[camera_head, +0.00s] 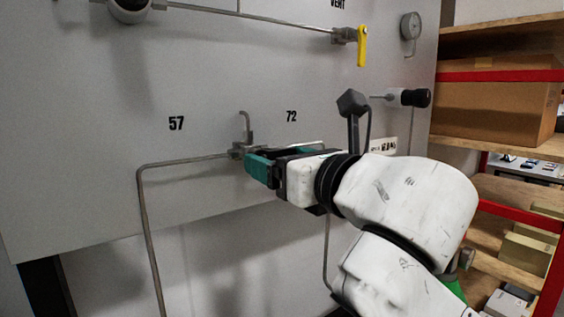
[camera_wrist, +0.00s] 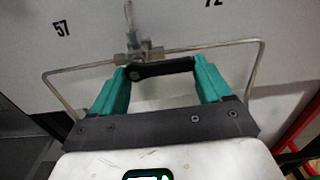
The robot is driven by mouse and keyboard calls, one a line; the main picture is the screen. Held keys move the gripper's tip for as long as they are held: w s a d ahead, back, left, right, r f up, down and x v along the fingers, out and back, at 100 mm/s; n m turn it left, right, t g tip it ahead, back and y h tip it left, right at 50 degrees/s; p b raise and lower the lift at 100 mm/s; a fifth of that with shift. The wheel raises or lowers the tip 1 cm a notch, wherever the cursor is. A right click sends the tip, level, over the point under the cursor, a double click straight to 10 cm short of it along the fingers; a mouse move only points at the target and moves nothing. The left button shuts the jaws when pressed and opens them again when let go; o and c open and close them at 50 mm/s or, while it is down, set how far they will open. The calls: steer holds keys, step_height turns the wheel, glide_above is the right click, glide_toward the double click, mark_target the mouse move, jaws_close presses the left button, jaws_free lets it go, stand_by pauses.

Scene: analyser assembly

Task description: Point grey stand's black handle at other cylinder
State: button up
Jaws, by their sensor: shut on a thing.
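A small grey valve (camera_head: 239,151) sits on the pale panel between the labels 57 and 72, with thin pipes running left and right from it and a short bent stub on top. In the wrist view the valve (camera_wrist: 138,51) is just beyond my fingertips. Its black handle (camera_wrist: 165,69) lies roughly level, pointing right, between my teal fingers. My gripper (camera_wrist: 162,72) is shut on the handle, one finger at each end of it. In the head view my gripper (camera_head: 256,166) reaches the valve from the right and largely hides the handle. No cylinder shows clearly.
A yellow lever (camera_head: 362,46), a pressure gauge (camera_head: 411,26) and a black knob (camera_head: 416,97) stick out from the panel. Wooden shelves (camera_head: 500,187) with a cardboard box (camera_head: 497,110) stand at the right. A bent pipe (camera_head: 147,220) runs down at left.

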steer(key=o, duration=1)
steer(key=v, duration=1)
steer(key=shift+s+d, duration=0.3)
